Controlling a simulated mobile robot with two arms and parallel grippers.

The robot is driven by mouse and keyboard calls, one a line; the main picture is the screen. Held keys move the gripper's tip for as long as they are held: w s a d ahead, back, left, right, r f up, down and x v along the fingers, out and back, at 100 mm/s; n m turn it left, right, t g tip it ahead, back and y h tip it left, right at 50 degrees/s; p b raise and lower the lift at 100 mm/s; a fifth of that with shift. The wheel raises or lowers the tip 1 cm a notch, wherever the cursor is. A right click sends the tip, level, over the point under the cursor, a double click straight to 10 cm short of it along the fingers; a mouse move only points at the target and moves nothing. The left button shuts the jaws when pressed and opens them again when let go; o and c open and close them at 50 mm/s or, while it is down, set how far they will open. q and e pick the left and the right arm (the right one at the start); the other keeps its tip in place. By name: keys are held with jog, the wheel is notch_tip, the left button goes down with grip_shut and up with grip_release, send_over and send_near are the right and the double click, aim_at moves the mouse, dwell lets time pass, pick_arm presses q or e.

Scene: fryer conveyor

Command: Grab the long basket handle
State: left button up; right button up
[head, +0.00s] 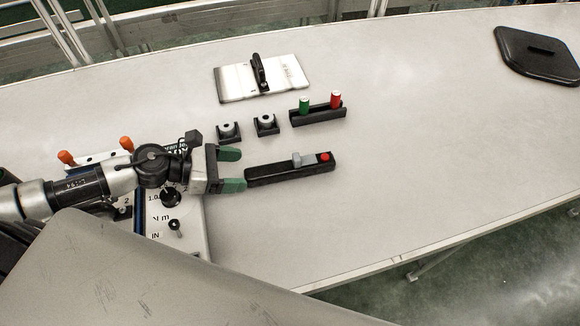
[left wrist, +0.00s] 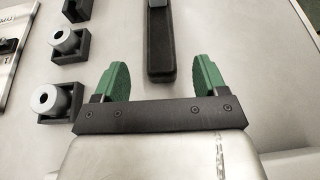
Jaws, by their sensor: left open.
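A long black bar-shaped handle (head: 275,171), with a grey block and a red button near its far end, lies on the pale table. It also shows in the left wrist view (left wrist: 160,48), straight ahead of the jaws. I cannot see a basket joined to it. My left gripper (head: 243,169) has green fingers, which are spread apart and empty. It is at the near end of the bar. In the left wrist view the gripper (left wrist: 161,68) has the bar's near end roughly in line with the gap. I cannot tell whether the fingers touch it. My right gripper is not in view.
Two black holders with grey cylinders (head: 228,130) (head: 266,123) stand behind the bar. A black rack (head: 318,115) has a green and a red piece. A metal plate with a black handle (head: 258,74) lies farther back. A black lid (head: 540,55) lies far right. The table right of the bar is clear.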

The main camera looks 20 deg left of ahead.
aim_at(265, 170)
pick_arm(q)
jog(key=shift+w+d+f, duration=0.15)
jog(key=shift+w+d, duration=0.1)
jog(key=shift+d, duration=0.1)
jog(key=p+x, duration=0.2)
jog(key=x, duration=0.2)
jog(key=shift+w+d, duration=0.2)
jog(key=shift+d, duration=0.15)
jog(key=shift+w+d+f, duration=0.15)
jog(key=shift+d+f, duration=0.1)
jog(key=shift+f, duration=0.05)
jog(key=c, duration=1)
jog(key=shift+c, duration=0.5)
jog(key=shift+r, duration=0.15)
